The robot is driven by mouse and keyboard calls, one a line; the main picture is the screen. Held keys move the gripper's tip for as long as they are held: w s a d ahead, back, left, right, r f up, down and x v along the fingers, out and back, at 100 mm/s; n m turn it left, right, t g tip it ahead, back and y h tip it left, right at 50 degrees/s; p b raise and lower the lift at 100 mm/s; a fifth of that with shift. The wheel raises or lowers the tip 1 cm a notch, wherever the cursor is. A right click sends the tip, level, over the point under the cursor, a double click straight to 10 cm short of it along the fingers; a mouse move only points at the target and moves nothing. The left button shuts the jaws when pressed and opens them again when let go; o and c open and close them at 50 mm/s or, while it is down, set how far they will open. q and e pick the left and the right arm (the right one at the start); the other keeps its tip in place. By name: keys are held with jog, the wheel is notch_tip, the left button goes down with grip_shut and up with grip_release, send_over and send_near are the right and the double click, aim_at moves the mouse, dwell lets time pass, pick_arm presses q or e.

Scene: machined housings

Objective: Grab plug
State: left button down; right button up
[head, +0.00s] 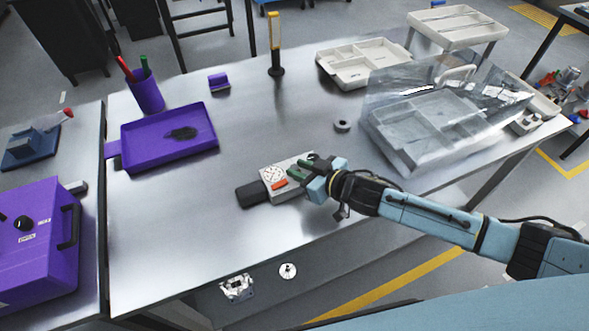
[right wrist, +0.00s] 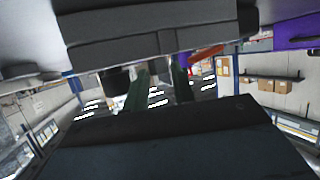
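A machined housing (head: 272,173) with a pale top face, a round patterned part and an orange-red piece (head: 279,184) sits near the middle of the metal table. A dark block (head: 252,194) adjoins its left side. My right gripper (head: 306,168) is at the housing's right end, its dark green fingers apart. In the right wrist view, the fingers (right wrist: 160,75) stand apart below a large grey body, with a small pale part between them; contact is unclear. The orange-red piece (right wrist: 205,53) shows beside them. I cannot make out a plug for certain. My left gripper is out of view.
A purple tray (head: 170,158) and a purple pen cup (head: 147,95) stand at the left. A pale divided tray (head: 345,74) and a clear-covered bin (head: 425,150) stand at the right. The table's front left is clear.

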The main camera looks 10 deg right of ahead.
jog(key=shift+c, duration=0.3)
grip_shut()
